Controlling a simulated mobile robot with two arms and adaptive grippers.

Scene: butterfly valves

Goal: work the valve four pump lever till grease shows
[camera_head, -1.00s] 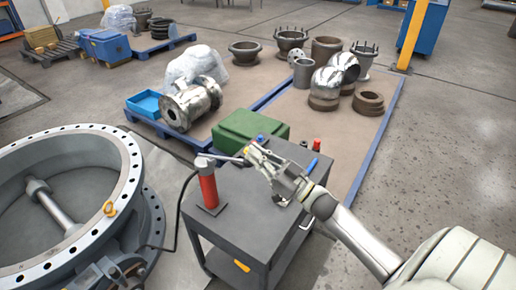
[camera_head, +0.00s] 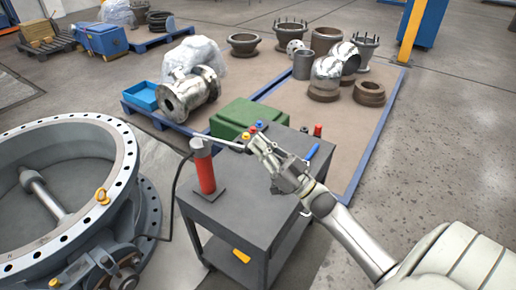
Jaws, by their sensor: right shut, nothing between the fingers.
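The grease pump (camera_head: 205,172) is a red upright cylinder with a grey head, standing on the left part of the dark cart top. Its thin pale lever (camera_head: 228,145) reaches right from the head to my right gripper. My right gripper (camera_head: 257,147) is shut with nothing between its fingers, at the lever's outer end. I cannot tell whether it touches the lever. A black hose (camera_head: 173,195) runs from the pump down towards the big grey butterfly valve (camera_head: 122,185) at the left. No grease is visible. My left gripper is out of view.
Floor at right is open.

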